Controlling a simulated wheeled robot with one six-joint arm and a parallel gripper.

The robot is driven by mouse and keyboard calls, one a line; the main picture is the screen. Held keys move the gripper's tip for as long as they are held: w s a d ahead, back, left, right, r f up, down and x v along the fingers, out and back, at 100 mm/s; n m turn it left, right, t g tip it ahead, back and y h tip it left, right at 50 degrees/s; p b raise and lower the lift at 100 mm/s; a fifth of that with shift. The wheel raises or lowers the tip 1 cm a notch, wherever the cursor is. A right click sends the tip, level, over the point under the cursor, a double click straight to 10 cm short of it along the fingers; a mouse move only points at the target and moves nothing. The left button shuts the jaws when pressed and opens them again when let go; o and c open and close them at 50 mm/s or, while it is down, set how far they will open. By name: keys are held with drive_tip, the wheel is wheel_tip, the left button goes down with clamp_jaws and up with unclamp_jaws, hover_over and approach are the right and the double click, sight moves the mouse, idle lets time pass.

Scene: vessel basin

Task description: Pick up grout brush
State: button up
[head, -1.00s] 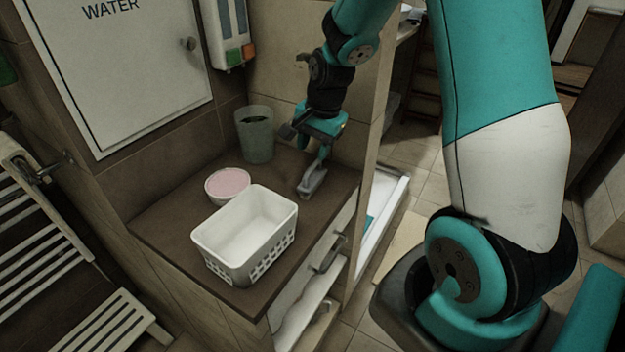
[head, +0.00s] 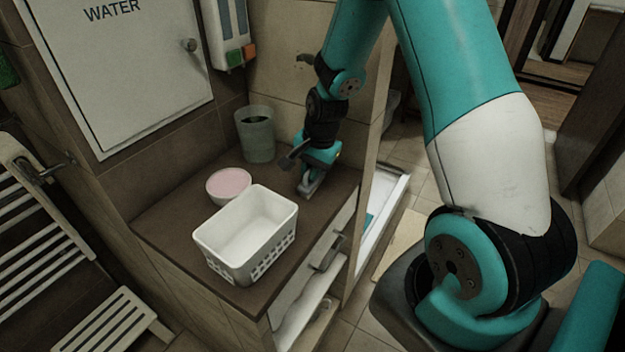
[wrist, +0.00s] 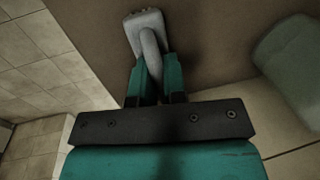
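The grout brush is a light grey brush with a narrow handle. It lies at the right part of the dark counter top (head: 180,238), and in the head view its grey end (head: 309,188) shows below my gripper (head: 308,182). In the wrist view the brush (wrist: 147,32) points away from me, its wide head at the far end. Its handle runs back between the two teal fingers of my gripper (wrist: 154,80). The fingers are on either side of the handle and look open, with narrow gaps. The handle's near end is hidden at the gripper's base.
A white basket (head: 247,245) stands at the counter's front. A bowl with a pink top (head: 229,185) is behind it. A grey-green cup (head: 256,138) stands near the back corner, close to my gripper's left. A wall panel edge is right of the gripper.

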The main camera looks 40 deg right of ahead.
drive_tip(key=shift+r, duration=0.15)
clamp_jaws()
wheel_tip(320, 180, up, 20)
idle(0.5)
